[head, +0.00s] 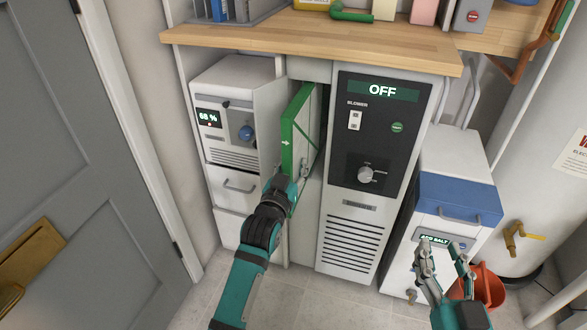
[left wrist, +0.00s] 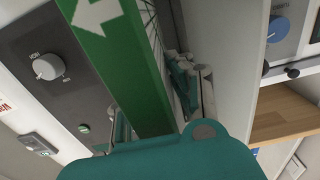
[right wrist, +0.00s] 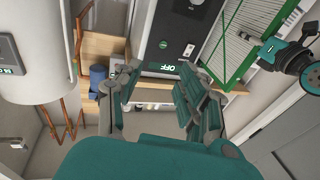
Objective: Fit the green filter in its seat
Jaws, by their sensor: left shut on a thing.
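The green filter (head: 301,125), a thin panel with a green frame and pale pleats, stands upright in front of the gap between the left cabinet and the blower unit. A white arrow on its front edge points right in the head view. The filter also shows in the left wrist view (left wrist: 122,70) and right wrist view (right wrist: 235,42). My left gripper (head: 287,188) is shut on its lower front edge. The seat (head: 325,105) looks like the dark slot beside the blower; the filter partly hides it, and I cannot tell how deep the filter sits. My right gripper (head: 445,253) is open and empty.
The blower unit (head: 346,215) reads OFF. The left cabinet (head: 235,155) reads 68 %. A wooden counter (head: 320,38) overhangs above. A white and blue salt unit (head: 455,195) and a red bucket (head: 487,283) stand at right. The floor in front is open.

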